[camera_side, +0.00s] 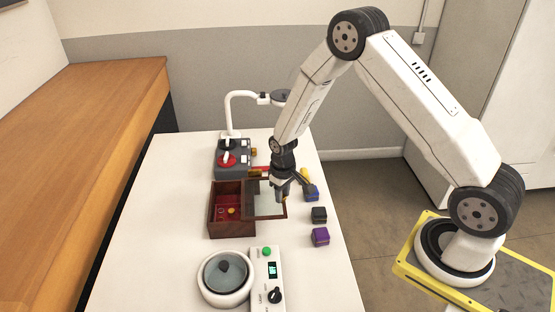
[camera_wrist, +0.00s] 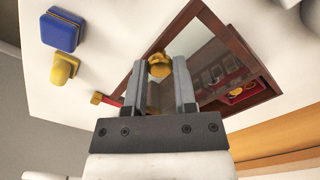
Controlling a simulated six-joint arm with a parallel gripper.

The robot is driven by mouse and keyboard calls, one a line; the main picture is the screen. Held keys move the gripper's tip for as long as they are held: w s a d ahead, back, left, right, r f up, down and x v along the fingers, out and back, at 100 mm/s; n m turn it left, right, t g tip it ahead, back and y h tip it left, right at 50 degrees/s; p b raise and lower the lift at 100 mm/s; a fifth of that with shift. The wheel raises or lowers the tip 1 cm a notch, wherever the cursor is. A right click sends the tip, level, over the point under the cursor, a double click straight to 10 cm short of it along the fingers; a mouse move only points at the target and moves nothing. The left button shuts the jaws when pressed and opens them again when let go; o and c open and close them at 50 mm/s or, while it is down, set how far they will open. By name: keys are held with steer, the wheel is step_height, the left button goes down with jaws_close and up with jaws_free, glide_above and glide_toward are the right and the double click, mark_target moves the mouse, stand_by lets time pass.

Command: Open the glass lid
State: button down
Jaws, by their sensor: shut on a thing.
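A dark wooden box (camera_side: 231,230) with a red interior stands mid-table in the side view. Its wood-framed glass lid (camera_side: 263,204) extends to the right beyond the box, and the left part of the interior shows uncovered with small gold items. I cannot tell whether the lid is slid or tilted. My gripper (camera_side: 281,197) is over the lid's right part, pointing down. In the wrist view its fingers are around the gold knob (camera_wrist: 159,66) of the glass lid (camera_wrist: 207,58), shut on it. The red interior (camera_wrist: 240,93) shows at right there.
Blue (camera_side: 311,193), black (camera_side: 319,214) and purple (camera_side: 320,237) blocks lie right of the lid. A grey unit with a red knob (camera_side: 227,160) stands behind, with a lamp. A round white pot (camera_side: 226,296) and a control panel (camera_side: 266,285) stand in front. The table's left side is clear.

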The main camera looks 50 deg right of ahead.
steer(key=shift+s+d, duration=1.15)
steer(key=shift+d, duration=0.05)
steer(key=shift+c, duration=2.1)
jaws_free()
steer(key=shift+r, duration=0.1)
step_height(320, 180, up, 8)
steer(key=shift+f, duration=0.2)
